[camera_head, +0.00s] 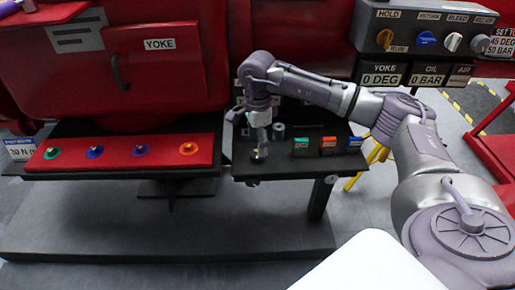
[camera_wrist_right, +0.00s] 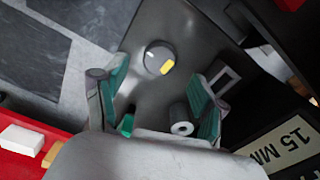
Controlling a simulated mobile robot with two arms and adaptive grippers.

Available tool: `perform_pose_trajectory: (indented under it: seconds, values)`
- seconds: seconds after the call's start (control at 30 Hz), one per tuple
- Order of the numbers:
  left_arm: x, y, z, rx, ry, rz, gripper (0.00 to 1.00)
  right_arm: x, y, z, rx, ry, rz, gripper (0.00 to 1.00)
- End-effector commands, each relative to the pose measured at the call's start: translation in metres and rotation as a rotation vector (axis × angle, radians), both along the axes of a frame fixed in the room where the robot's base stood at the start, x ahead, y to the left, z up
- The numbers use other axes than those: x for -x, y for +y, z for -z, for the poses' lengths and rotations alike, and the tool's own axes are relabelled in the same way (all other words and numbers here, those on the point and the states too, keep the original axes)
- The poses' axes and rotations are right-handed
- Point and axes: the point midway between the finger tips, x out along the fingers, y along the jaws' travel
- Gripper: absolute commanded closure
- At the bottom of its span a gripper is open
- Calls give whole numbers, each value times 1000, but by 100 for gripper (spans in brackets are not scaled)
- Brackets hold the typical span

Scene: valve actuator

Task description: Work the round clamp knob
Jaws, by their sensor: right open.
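The round knob (camera_wrist_right: 159,58) is dark grey with a light rim and a yellow mark on its lower right. It sits on a dark shelf (camera_wrist_right: 185,30). In the head view the knob (camera_head: 259,154) shows small at the left part of the shelf, directly below my right gripper (camera_head: 260,141). My right gripper (camera_wrist_right: 160,70) is open and empty, with its teal-padded fingers apart. In the wrist view the knob lies between and beyond the fingertips, and no contact shows. My left gripper is not in view.
A grey hollow cylinder (camera_wrist_right: 181,122) and a square frame (camera_wrist_right: 228,78) stand near the right finger. A red panel (camera_head: 120,152) with coloured knobs is at left.

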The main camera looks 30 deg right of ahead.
Motion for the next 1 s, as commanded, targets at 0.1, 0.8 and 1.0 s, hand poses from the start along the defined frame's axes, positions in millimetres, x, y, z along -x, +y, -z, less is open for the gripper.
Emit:
perform_pose_trajectory:
  seconds: [0.1, 0.8, 1.0]
  values:
    - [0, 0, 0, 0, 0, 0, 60, -1, 0, -29, -2, -6, -1, 29]
    - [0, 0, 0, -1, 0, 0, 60, 0, 0, -81, -1, -1, 0, 29]
    - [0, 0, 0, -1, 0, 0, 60, 0, 0, -81, -1, -1, 0, 29]
